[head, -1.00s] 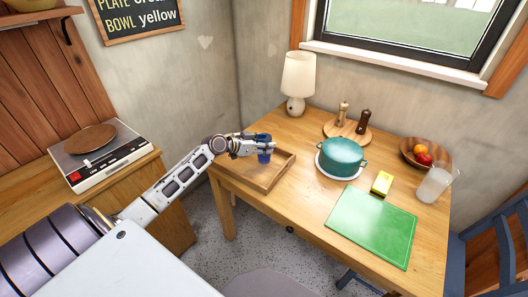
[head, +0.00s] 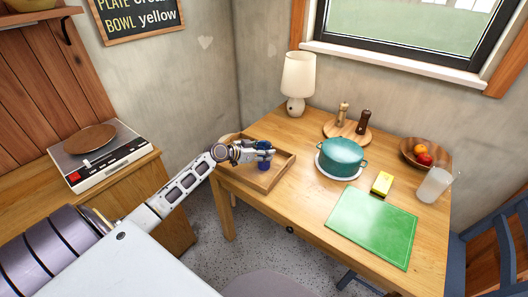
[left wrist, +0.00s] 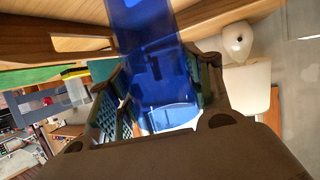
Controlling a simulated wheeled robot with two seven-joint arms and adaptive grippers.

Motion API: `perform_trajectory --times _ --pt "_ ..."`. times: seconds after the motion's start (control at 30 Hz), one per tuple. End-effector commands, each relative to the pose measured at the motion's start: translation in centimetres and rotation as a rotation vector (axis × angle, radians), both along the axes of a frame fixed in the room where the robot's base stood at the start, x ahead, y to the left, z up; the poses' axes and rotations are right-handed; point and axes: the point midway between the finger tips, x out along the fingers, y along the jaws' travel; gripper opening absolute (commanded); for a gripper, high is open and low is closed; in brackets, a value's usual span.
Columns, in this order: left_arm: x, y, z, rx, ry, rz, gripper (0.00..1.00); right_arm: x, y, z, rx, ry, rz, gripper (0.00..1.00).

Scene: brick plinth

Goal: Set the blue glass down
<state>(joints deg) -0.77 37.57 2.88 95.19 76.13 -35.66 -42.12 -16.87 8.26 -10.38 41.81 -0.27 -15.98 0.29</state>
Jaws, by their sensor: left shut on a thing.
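The blue glass (head: 264,164) is between the fingers of my left gripper (head: 262,150), over the wooden tray (head: 283,170) at the left end of the table. In the left wrist view the see-through blue glass (left wrist: 160,75) fills the space between the two fingers of the left gripper (left wrist: 155,100), which are shut on it. The glass looks upright in the head view. Its base is low inside the tray, but I cannot tell whether it touches the tray floor. My right gripper is not in view.
A teal pot (head: 342,157) on a white plate stands right of the tray. A lamp (head: 298,83) stands behind. A green cutting board (head: 372,226), a yellow sponge (head: 381,183), a frosted pitcher (head: 433,185) and a fruit bowl (head: 418,151) are further right.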

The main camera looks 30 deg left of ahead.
Motion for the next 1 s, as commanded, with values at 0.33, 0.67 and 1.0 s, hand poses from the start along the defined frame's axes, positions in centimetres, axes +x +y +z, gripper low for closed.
perform_trajectory --times 0.33,0.67,1.0 --pt "0.0 0.0 -0.2 0.000 0.000 0.000 0.56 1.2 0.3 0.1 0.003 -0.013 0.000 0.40" --pt "0.0 0.0 -0.2 0.000 0.000 0.000 0.72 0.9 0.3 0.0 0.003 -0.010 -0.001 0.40" --pt "0.0 0.0 0.1 0.000 0.000 0.000 0.72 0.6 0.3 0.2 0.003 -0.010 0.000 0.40"
